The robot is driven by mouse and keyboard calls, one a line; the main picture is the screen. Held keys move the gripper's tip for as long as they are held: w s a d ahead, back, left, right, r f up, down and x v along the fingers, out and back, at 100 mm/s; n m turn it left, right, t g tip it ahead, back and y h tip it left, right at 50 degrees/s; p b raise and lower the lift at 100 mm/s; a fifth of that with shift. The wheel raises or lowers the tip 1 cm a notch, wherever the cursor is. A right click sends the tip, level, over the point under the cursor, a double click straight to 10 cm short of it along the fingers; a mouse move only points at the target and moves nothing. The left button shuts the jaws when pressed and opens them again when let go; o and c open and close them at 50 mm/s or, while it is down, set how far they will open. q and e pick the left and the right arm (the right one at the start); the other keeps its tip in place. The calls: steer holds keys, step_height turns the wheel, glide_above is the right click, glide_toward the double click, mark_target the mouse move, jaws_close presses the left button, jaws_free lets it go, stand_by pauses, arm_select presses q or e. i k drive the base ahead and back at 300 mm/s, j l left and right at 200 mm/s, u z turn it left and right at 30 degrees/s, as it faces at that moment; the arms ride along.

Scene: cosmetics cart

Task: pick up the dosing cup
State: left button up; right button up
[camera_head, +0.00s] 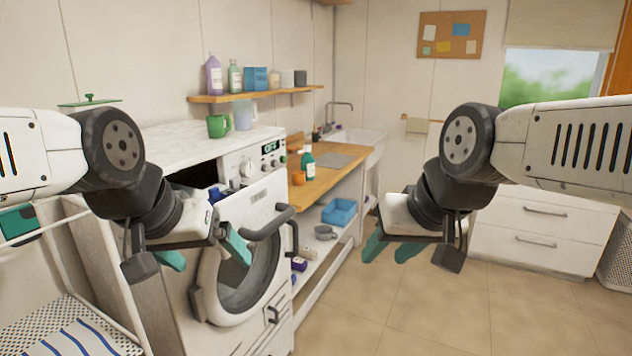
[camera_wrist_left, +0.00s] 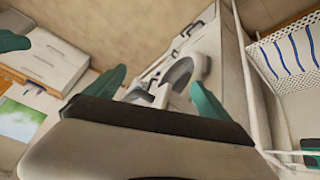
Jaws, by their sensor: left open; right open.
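A small orange cup (camera_head: 298,178), which looks like the dosing cup, stands on the wooden counter (camera_head: 337,172) beside a green bottle (camera_head: 308,165). I cannot be certain that it is the dosing cup. My left gripper (camera_head: 204,250) is open and empty in front of the washing machine (camera_head: 170,290), well short of the cup. Its teal fingers also show in the left wrist view (camera_wrist_left: 157,92), with the machine beyond them. My right gripper (camera_head: 390,250) is open and empty above the floor, to the right of the counter and apart from it.
A green mug (camera_head: 218,126) stands on the machine's top. A blue bin (camera_head: 339,212) and a grey scoop-like item (camera_head: 325,233) sit on the lower shelf. A striped cloth lies in a white basket (camera_head: 40,318) at lower left. The floor (camera_head: 480,300) is clear.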

mark_target(298, 176)
steer(key=i+l+z, duration=0.2)
steer(key=z, duration=0.2)
steer(key=i+l+z, duration=0.1)
steer(key=z, duration=0.3)
steer(key=i+z, duration=0.35)
steer(key=i, duration=0.6)
steer(key=i+u, duration=0.3)
steer(key=i+l+u, duration=0.1)
steer(key=i+u, duration=0.35)
steer(key=u, duration=0.75)
steer(key=i+u, duration=0.1)
steer(key=u, duration=0.35)
steer(key=l, duration=0.1)
